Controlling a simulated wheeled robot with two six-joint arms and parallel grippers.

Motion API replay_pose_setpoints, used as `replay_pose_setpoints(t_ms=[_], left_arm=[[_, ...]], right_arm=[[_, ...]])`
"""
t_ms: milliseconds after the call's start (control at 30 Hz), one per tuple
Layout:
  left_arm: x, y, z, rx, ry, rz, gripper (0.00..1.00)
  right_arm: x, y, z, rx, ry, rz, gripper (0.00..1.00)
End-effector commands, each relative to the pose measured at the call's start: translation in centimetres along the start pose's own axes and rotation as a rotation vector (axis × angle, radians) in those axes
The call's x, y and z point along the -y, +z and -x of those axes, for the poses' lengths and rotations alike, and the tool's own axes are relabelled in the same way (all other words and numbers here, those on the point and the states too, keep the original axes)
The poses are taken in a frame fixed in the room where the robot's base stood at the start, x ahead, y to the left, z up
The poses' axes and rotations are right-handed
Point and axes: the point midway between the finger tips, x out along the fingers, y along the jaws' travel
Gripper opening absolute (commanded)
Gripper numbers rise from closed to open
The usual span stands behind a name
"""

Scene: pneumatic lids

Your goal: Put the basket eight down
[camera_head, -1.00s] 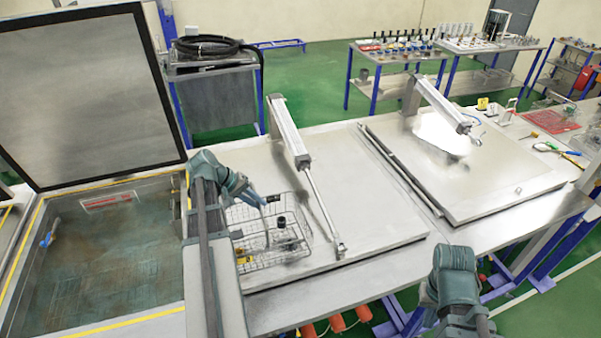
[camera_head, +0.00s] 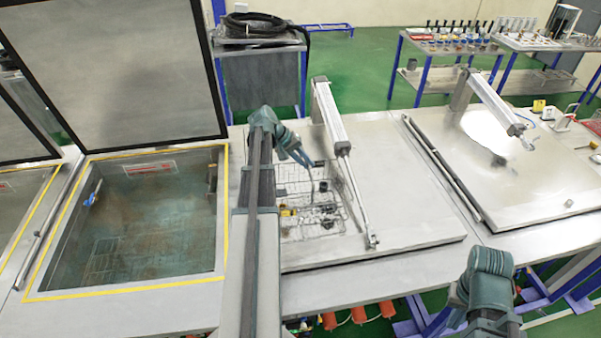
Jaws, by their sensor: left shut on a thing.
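A wire basket (camera_head: 322,220) with a few small dark and yellow parts in it is at the closed steel lid left of the middle. My left gripper (camera_head: 306,163) reaches in from the left and is shut on the basket at its far side. My left arm hides the basket's left end. I cannot tell whether the basket rests on the lid or hangs just above it. My right arm (camera_head: 485,283) shows at the lower right, but its gripper fingers are out of sight.
An open tank (camera_head: 150,287) with a yellow-edged rim and raised lid (camera_head: 115,70) is on the left. Another closed lid (camera_head: 540,180) is on the right.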

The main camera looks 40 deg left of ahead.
Motion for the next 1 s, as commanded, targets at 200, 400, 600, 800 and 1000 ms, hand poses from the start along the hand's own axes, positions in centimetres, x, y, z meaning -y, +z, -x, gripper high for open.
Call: replay_pose_setpoints(t_ms=[200,400,600,800,1000], left_arm=[[-1.4,-3.0,-1.3,0.000,0.003,0.000,0.00],[-1.8,-3.6,-1.7,0.000,0.003,0.000,0.00],[-1.8,-3.7,-1.7,0.000,0.003,0.001,0.00],[-2.2,-4.5,-2.1,0.000,0.003,0.000,0.00],[-1.6,-4.7,-3.2,0.000,0.003,0.001,0.00]], right_arm=[[0.0,0.0,-0.3,0.000,0.000,0.002,0.00],[0.0,0.0,-0.4,0.000,0.000,0.003,0.00],[0.0,0.0,-0.4,0.000,0.000,0.003,0.00],[0.0,0.0,-0.5,0.000,0.000,0.003,0.00],[0.1,-0.1,-1.8,-0.001,0.001,0.005,0.00]])
